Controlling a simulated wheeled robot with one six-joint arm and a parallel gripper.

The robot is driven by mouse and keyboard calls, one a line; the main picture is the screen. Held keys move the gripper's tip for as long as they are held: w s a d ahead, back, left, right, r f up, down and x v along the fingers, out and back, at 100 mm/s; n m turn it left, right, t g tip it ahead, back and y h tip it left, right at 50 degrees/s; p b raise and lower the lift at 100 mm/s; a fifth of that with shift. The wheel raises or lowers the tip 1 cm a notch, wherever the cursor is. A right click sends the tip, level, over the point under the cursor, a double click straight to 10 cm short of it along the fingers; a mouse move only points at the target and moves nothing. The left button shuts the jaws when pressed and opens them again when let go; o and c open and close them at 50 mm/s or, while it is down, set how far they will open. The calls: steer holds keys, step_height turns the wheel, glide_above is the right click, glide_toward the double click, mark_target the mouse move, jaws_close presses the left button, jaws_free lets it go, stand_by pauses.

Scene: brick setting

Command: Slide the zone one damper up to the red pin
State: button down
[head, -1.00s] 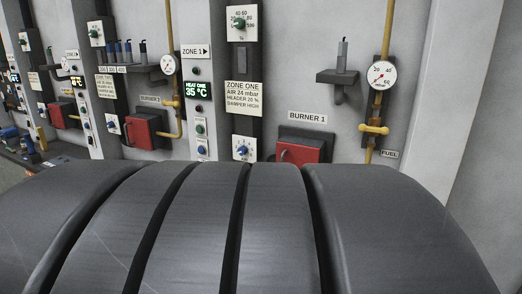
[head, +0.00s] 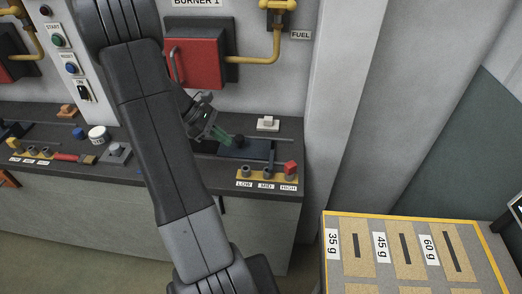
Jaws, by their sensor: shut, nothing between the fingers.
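The zone one damper appears as a dark slide plate (head: 245,151) with a round black knob (head: 239,140), on the dark bench below the red burner box. In front of it is a yellow strip with pegs labelled LOW, MID and HIGH. The red pin (head: 290,168) stands at the HIGH end, to the right of the knob. My gripper (head: 224,138) is shut and empty, with greenish fingers just left of the knob. I cannot tell whether the fingertips touch it. My arm crosses the bench left of the damper.
A white block (head: 268,124) sits behind the slide. A yellow-edged board with slots marked 35 g, 45 g and 60 g (head: 395,215) stands at lower right.

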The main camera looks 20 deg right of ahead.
mark_target(249, 156)
steer(key=p+x, duration=0.1)
steer(key=x, duration=0.9)
steer(key=shift+d+p, duration=0.3)
steer(key=shift+p, duration=0.1)
steer(key=shift+s+d+r+p, duration=0.1)
steer(key=shift+s+d+p, duration=0.35)
steer(key=shift+d, duration=0.6)
steer(key=shift+s+d, duration=0.3)
steer(key=shift+d, duration=0.2)
